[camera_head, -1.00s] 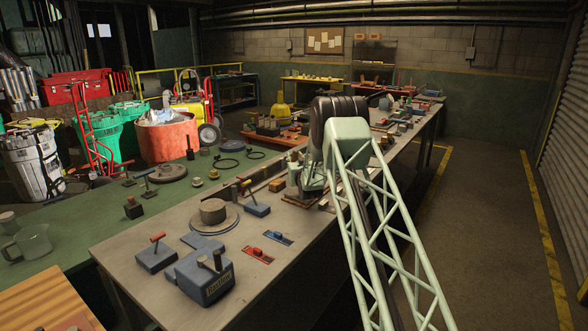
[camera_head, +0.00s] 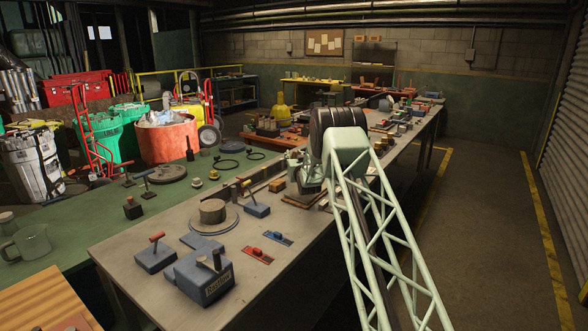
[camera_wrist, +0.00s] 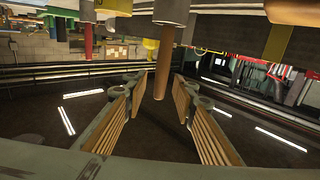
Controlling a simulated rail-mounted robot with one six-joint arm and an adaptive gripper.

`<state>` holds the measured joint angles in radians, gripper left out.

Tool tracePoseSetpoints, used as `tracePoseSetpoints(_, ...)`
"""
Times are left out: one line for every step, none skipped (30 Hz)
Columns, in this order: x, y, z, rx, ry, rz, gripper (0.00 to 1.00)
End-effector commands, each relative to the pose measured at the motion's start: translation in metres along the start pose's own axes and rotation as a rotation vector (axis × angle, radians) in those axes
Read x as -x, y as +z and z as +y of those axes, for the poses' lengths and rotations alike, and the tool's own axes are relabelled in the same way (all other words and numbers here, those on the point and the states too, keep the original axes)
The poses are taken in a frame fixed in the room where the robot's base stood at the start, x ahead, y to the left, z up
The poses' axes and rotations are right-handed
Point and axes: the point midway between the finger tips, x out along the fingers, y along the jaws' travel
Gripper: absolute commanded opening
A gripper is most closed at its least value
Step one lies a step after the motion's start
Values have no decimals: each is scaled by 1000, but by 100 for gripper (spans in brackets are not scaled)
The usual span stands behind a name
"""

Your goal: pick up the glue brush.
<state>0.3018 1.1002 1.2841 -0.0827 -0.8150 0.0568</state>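In the wrist view, which is upside down, a brown wooden handle (camera_wrist: 163,65) sticks out of a grey cylindrical holder (camera_wrist: 172,12). It looks like the glue brush's handle; no bristles show. My gripper (camera_wrist: 160,103) is open, with one ribbed finger on each side of the handle's line. The handle's free end lies in the gap between the fingers, and I see no finger touching it. In the head view my gripper (camera_head: 311,178) is low over the long grey table (camera_head: 130,250), mostly hidden by my wrist; the handle cannot be made out there.
Other containers stand close to the holder, among them a yellow-and-dark one (camera_wrist: 285,35) at the right of the wrist view. On the table's near end are a blue block tool (camera_head: 205,278), a round grey weight (camera_head: 213,211) and a red slider plate (camera_head: 257,254). The right aisle is clear.

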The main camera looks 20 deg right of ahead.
Motion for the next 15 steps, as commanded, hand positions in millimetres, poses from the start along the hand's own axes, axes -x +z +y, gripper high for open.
tracePoseSetpoints(0, 0, 0, 0, 0, 0, 25)
tracePoseSetpoints(0, 0, 0, 0, 0, 0, 25)
tracePoseSetpoints(0, 0, 0, 0, 0, 0, 25)
tracePoseSetpoints(0, 0, 0, 0, 0, 0, 23)
tracePoseSetpoints(0, 0, 0, 0, 0, 0, 21)
tracePoseSetpoints(0, 0, 0, 0, 0, 0, 17)
tracePoseSetpoints(0, 0, 0, 0, 0, 0, 14)
tracePoseSetpoints(0, 0, 0, 0, 0, 0, 12)
tracePoseSetpoints(0, 0, 0, 0, 0, 0, 8)
tracePoseSetpoints(0, 0, 0, 0, 0, 0, 5)
tracePoseSetpoints(0, 0, 0, 0, 0, 0, 3)
tracePoseSetpoints(0, 0, 0, 0, 0, 0, 0)
tracePoseSetpoints(0, 0, 0, 0, 0, 0, 0)
tracePoseSetpoints(0, 0, 0, 0, 0, 0, 0)
tracePoseSetpoints(0, 0, 0, 0, 0, 0, 0)
